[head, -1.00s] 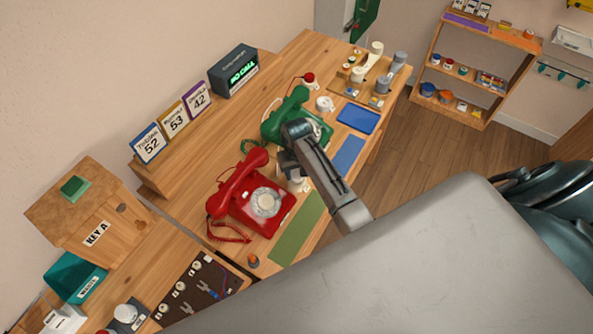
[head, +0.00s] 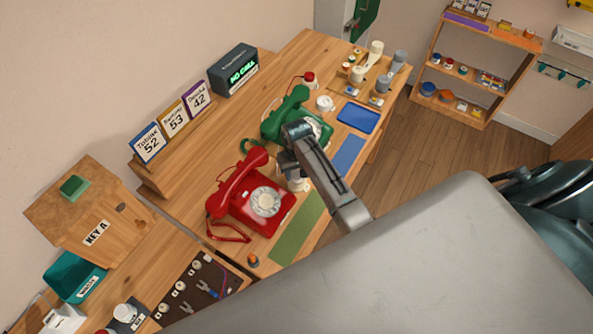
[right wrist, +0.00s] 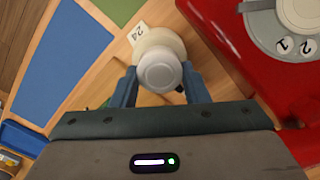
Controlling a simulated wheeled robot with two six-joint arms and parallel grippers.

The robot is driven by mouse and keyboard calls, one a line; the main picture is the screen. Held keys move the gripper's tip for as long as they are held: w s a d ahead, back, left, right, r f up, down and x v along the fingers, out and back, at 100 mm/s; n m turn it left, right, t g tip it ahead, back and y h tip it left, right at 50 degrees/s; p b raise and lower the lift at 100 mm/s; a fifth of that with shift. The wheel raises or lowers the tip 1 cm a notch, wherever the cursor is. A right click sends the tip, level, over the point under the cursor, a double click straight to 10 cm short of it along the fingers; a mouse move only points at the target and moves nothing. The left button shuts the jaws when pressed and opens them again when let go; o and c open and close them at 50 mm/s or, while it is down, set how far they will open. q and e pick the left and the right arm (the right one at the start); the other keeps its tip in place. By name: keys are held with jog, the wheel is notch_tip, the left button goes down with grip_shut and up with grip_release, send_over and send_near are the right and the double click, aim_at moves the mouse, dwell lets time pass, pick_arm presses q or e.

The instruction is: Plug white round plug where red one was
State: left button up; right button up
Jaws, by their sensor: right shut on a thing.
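My right gripper (head: 290,172) is over the desk between the red phone (head: 252,196) and the green phone (head: 297,120). In the right wrist view, its two blue fingers (right wrist: 160,88) are shut on a white round plug (right wrist: 161,70). A wider cream round piece (right wrist: 155,42) shows just beyond the plug; I cannot tell whether they touch or are joined. A small card marked 24 (right wrist: 137,33) lies beside it. A red round plug (head: 309,77) with a red cord sits farther back, beyond the green phone. My left gripper is not in view.
A white round piece (head: 325,103) stands beside the green phone. Green (head: 298,228) and blue (head: 348,155) mats lie along the desk's front edge. A dark board with plugs and pliers (head: 196,284) lies at the near left. Number cards (head: 173,121) stand at the back.

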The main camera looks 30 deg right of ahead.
jog(key=shift+f, duration=0.25)
jog(key=o, duration=1)
jog(key=shift+c, duration=0.2)
notch_tip(320, 180, up, 11)
jog(key=b, duration=0.3)
jog(key=shift+f, duration=0.15)
